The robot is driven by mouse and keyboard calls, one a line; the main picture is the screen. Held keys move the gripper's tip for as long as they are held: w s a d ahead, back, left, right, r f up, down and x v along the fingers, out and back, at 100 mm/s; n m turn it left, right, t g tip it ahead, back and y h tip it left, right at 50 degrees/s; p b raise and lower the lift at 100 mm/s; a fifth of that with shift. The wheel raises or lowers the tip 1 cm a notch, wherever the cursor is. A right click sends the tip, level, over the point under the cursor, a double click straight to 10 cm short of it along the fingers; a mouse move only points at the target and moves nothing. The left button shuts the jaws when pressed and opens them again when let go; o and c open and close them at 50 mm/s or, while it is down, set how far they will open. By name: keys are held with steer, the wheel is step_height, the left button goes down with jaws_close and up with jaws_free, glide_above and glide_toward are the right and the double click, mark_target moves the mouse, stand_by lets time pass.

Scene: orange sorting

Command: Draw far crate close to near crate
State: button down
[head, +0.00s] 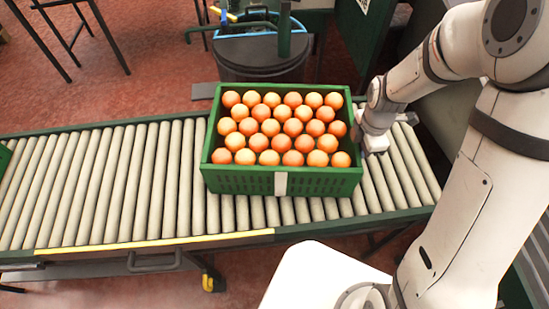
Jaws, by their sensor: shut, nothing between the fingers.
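A green crate (235,182) full of oranges stands on the roller conveyor, right of the middle. A small part of another green crate (4,158) shows at the left edge of the picture; most of it is out of view. My gripper (375,145) is shut and empty at the right side of the full crate, low by its wall. I cannot tell whether it touches the wall.
The roller conveyor (110,185) is bare between the two crates. A yellow strip (150,244) runs along its front edge. A dark round bin (262,58) stands behind the conveyor, and red floor (130,95) lies behind it at the left.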

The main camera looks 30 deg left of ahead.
steer(key=s+a, duration=0.4)
steer(key=a, duration=0.2)
steer(key=s+a, duration=0.4)
steer(key=a, duration=0.3)
steer(key=s+a, duration=0.5)
steer(key=a, duration=0.1)
steer(key=shift+s+a, duration=0.1)
steer(key=shift+a, duration=0.25)
steer(key=shift+d, duration=0.1)
steer(key=shift+w+d, duration=0.7)
steer(key=shift+d, duration=0.25)
step_height(320, 180, up, 12)
steer(key=p, duration=0.9)
glide_above(283, 155)
